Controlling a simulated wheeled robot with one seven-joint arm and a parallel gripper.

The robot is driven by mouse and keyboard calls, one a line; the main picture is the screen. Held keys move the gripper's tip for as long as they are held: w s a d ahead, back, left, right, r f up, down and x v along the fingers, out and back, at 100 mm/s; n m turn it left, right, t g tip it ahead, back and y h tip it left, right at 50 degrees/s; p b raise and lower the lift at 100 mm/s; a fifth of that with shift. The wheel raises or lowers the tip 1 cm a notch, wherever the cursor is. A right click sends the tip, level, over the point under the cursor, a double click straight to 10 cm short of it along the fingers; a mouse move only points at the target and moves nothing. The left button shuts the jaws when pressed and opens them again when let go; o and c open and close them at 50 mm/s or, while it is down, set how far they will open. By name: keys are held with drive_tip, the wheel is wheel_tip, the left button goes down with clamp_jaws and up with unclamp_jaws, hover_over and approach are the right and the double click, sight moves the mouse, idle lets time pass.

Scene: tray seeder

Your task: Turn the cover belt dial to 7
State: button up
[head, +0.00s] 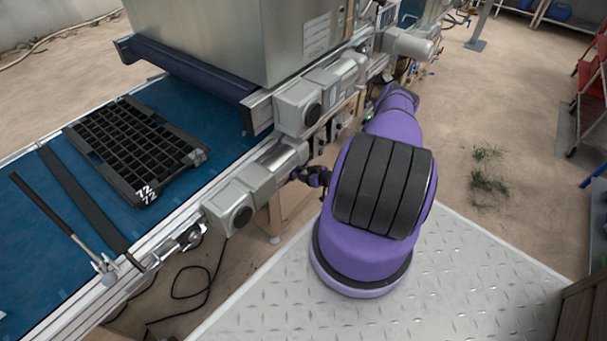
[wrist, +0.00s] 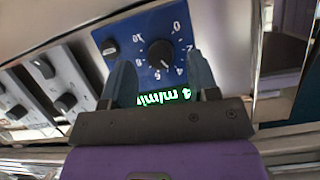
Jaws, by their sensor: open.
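The cover belt dial appears to be the round black knob (wrist: 160,53) on a blue panel (wrist: 148,28) in the wrist view. White numbers ring it, seen upside down. A green lit display (wrist: 162,97) below it seems to read 4 m/min, also upside down. My gripper (wrist: 161,76) is open, its two fingers apart and pointing at the panel, the dial between and just beyond their tips. I cannot tell whether they touch it. In the head view my arm largely hides the panel area.
A smaller black knob (wrist: 109,46) sits beside the dial. A grey panel (wrist: 70,72) with several dark knobs is at left. In the head view, a black cell tray (head: 128,187) lies on the blue belt (head: 55,232), and motor housings (head: 240,197) line the machine's side.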

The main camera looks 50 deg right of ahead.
drive_tip(key=shift+x, duration=0.85)
drive_tip(key=c, duration=0.9)
